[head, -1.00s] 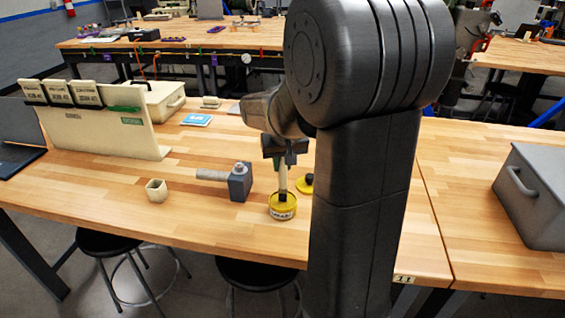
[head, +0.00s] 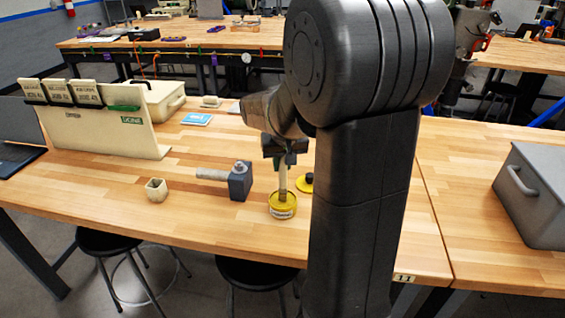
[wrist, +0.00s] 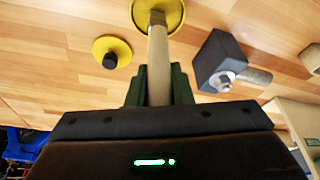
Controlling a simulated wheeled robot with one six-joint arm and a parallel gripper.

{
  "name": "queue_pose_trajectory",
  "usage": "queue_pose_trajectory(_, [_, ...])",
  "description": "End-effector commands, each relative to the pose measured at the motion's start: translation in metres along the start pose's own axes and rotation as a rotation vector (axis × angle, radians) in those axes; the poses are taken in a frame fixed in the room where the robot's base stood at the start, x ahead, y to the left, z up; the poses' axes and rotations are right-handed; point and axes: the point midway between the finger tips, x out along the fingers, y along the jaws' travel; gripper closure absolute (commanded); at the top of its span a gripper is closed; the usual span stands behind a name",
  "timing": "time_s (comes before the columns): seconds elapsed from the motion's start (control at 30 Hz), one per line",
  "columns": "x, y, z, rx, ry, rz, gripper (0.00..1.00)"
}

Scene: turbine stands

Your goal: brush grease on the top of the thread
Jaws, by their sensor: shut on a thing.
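A brush (head: 282,179) with a pale handle points down in my gripper (head: 284,160). My gripper is shut on the handle, which also shows between the fingers in the wrist view (wrist: 158,52). The brush's lower end is at the yellow grease tin (head: 283,211), and its bristles seem to be inside the tin; their tip is hidden. The tin shows partly at the top of the wrist view (wrist: 174,12). A grey block with a rod (head: 239,182) lies left of the tin, its rod lying sideways; thread detail is too small to tell.
The yellow lid (head: 305,187) with a black knob lies right of the tin. A small beige cup (head: 156,190) stands at left, and a beige sign rack (head: 100,135) behind it. A grey case (head: 535,195) is at far right. The front middle of the table is clear.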

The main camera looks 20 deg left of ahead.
Motion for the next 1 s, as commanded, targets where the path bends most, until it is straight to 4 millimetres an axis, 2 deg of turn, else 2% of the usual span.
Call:
queue_pose_trajectory(0.27, [-0.003, 0.0, 0.0, 0.001, -0.004, 0.0, 1.0])
queue_pose_trajectory(1.0, [-0.061, 0.0, -0.019, 0.0, 0.0, 0.0, 1.0])
